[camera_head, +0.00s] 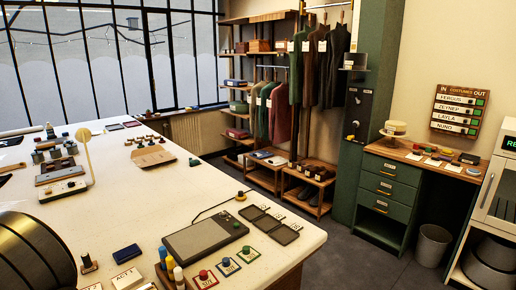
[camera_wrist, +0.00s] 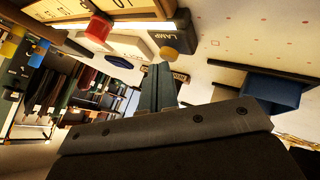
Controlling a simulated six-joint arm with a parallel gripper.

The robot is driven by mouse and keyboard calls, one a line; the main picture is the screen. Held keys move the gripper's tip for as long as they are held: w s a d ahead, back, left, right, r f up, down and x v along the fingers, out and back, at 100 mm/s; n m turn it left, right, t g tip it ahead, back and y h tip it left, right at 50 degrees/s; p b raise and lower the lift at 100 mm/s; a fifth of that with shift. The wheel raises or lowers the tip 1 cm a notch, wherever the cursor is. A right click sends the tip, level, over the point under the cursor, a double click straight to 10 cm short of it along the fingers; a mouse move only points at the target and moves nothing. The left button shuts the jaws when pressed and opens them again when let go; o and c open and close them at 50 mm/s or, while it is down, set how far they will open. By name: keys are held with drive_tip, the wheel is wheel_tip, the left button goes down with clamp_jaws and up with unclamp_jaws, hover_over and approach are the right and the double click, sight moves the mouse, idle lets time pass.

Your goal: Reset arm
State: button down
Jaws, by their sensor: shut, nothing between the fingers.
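My gripper (camera_wrist: 159,72) shows in the wrist view, its two dark fingers close together and nothing visible between them. The wrist view is strongly tilted. Near the fingertips, a yellow knob (camera_wrist: 179,43) stands by a dark label reading LAMP (camera_wrist: 166,37). I cannot tell whether the fingers touch anything. I cannot make out my gripper in the head view.
A dark rounded object (camera_head: 35,258) fills the lower left. Green drawers (camera_head: 385,192) stand across the floor.

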wheel_tip(320, 180, up, 7)
wheel_tip(320, 180, down, 8)
drive_tip(key=shift+r, duration=0.1)
wheel_tip(320, 180, up, 10)
drive_tip(key=w+d+r+m+g, duration=0.2)
drive_tip(key=w+d+m+g, duration=0.1)
drive_tip(key=w, duration=0.4)
drive_tip(key=w+d+r+m+g+y, duration=0.1)
drive_tip(key=w+d+m+g, duration=0.3)
drive_tip(key=w+m+g, duration=0.1)
drive_tip(key=shift+w+r+m+g, duration=0.4)
drive_tip(key=shift+w+m, duration=0.4)
drive_tip(key=shift+w, duration=0.4)
drive_tip(key=shift+f, duration=0.1)
idle(2.1)
